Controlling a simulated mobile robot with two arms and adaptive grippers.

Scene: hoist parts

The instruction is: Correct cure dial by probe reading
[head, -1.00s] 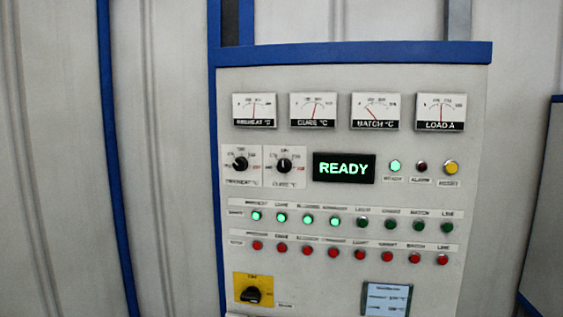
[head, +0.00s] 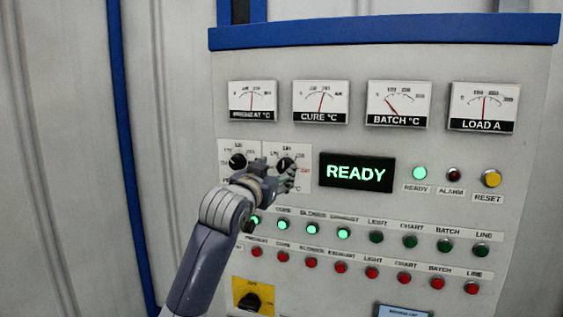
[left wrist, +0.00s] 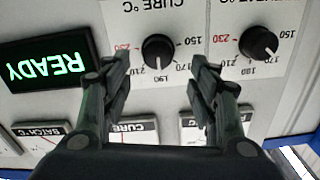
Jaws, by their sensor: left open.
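The cure dial (head: 286,164) is a black knob on a white scale plate, right of the preheat dial (head: 237,160). My left gripper (head: 284,180) is in front of it and covers the lower part of its plate. In the left wrist view, which is upside down, the cure dial (left wrist: 158,48) lies between my open, empty fingertips (left wrist: 160,64); I cannot tell whether they touch it. Its scale shows marks from 150 to 230. The cure meter (head: 320,102) has its needle slightly right of centre. The batch meter (head: 398,103) needle points low left. My right gripper is not in view.
A green READY display (head: 356,172) is right of the dials. Lit ready lamp (head: 419,173), dark alarm lamp (head: 454,174) and yellow reset button (head: 491,178) follow. Rows of green and red buttons lie below. A yellow-plated rotary switch (head: 248,301) is lower left.

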